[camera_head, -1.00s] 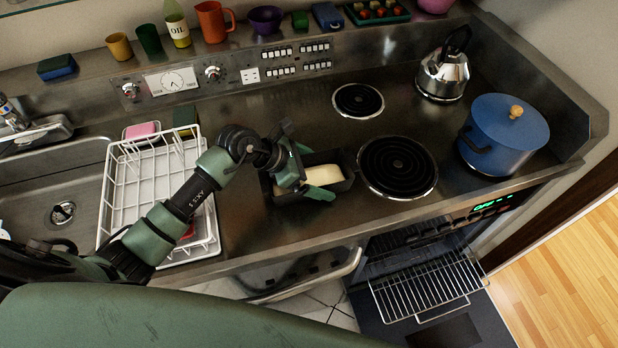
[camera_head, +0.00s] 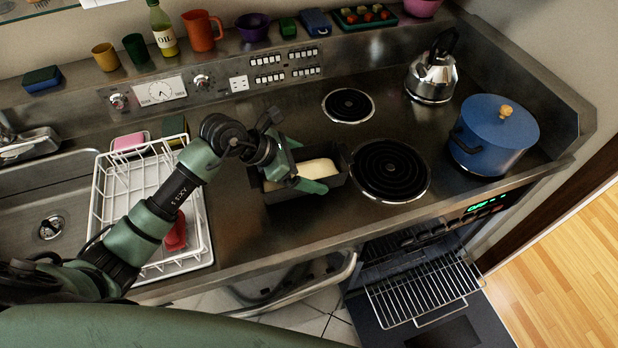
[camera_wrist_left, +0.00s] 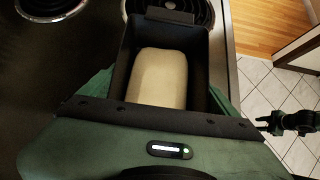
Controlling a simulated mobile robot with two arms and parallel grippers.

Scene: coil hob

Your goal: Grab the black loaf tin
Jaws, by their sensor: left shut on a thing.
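The black loaf tin (camera_head: 340,181) sits on the steel counter just left of the large front coil, with a pale loaf-like block (camera_head: 316,170) inside. My left gripper (camera_head: 300,172) is shut on the tin, with its green fingers at the tin's sides. In the left wrist view the tin (camera_wrist_left: 203,88) lies between the fingers, and the pale block (camera_wrist_left: 158,78) fills much of it. The near end of the tin is hidden behind the gripper body. A dark gripper-like part, apparently my right gripper (camera_wrist_left: 268,124), shows at the right edge; its jaws are too small to read.
The large coil (camera_head: 390,170) is close to the tin's right. A blue pot (camera_head: 492,140) and a kettle (camera_head: 431,78) stand farther right. A white dish rack (camera_head: 108,205) is on the left. The oven (camera_head: 420,290) is open below the counter.

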